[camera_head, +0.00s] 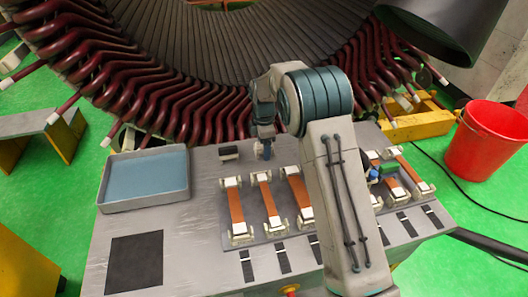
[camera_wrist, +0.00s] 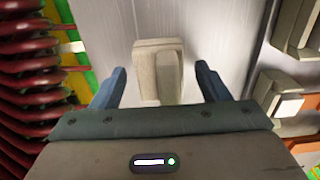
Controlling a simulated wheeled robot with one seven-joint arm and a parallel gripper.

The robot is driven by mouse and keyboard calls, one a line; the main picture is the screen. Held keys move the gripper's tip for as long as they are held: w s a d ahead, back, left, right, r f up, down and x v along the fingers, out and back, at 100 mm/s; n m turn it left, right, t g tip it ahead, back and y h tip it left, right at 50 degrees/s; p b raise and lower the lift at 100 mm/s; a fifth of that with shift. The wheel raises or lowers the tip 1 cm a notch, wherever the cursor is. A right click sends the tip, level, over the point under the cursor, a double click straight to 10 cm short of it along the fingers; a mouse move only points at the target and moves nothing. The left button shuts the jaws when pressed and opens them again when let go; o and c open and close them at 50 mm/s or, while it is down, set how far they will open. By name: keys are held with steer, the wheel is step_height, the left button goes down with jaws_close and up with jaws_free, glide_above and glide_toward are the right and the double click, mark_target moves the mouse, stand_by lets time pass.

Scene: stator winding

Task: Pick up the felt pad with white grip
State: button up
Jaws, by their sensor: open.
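The felt pad with white grip (camera_wrist: 158,72) is a pale block with a narrower raised part on top. In the wrist view it lies on the grey table top between my two blue fingers, with a gap on each side. In the head view it appears as a small white and dark block (camera_head: 229,153) near the table's back edge. My gripper (camera_head: 266,151) is open and empty, just right of the pad in the head view. In the wrist view my gripper (camera_wrist: 161,68) has its fingers spread either side of the pad. Finger height above the table is unclear.
A shallow tray with blue inside (camera_head: 145,178) stands at the table's left. Several orange strips with white ends (camera_head: 268,200) lie on a plate to the right, partly hidden by my arm. The large stator with dark red coils (camera_head: 165,100) rises close behind. A dark square (camera_head: 135,262) lies front left.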

steer(key=shift+f, duration=0.1)
steer(key=c, duration=1.1)
